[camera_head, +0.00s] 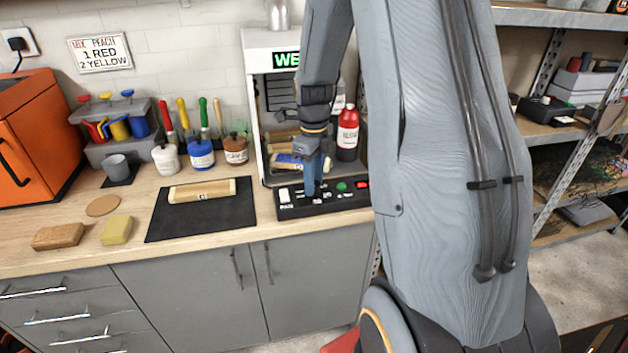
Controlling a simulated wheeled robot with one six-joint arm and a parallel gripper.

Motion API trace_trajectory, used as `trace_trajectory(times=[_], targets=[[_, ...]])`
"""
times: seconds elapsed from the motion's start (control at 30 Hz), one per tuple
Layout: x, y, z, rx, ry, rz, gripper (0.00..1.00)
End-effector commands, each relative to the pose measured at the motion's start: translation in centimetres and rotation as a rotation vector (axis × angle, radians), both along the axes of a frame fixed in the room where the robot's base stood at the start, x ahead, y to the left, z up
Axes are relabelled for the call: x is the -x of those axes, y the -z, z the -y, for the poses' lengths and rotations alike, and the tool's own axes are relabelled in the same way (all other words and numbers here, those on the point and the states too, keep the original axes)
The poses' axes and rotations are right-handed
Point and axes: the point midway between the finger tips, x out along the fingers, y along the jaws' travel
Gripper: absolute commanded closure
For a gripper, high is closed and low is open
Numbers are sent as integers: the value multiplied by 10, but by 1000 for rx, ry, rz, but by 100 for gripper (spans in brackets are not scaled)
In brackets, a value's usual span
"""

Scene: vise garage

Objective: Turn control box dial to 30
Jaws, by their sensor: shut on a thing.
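The black control box (290,210) lies at the front edge of the wooden counter, below a white cabinet with a green lit display (286,60). It carries a white switch, a green button (342,186) and a red button. My gripper (312,188) points down over the middle of the box, its blue fingers shut at the panel where a dial would sit. The dial itself is hidden by the fingers, and its setting cannot be read.
A red bottle (347,135) stands in the cabinet behind my gripper. A black mat (200,222) with a wooden block (202,190) lies to the left. Several paint jars and tools stand behind it. Metal shelves (560,130) are at right.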

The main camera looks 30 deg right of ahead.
Motion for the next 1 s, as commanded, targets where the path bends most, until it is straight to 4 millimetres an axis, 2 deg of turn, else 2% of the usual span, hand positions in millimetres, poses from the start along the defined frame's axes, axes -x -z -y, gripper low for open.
trace_trajectory(times=[0.3, 0.73, 0.77, 0.8, 0.87, 1.0], targets=[[-1, -1, 0, 1, 76, 2, 94], [-1, -1, 0, 1, 84, 3, 94], [-1, -1, 0, 1, 84, 3, 66], [-1, -1, 0, 1, 84, 3, 60], [-1, -1, 0, 0, 83, 1, 53], [0, -1, 0, 0, 83, 1, 53]])
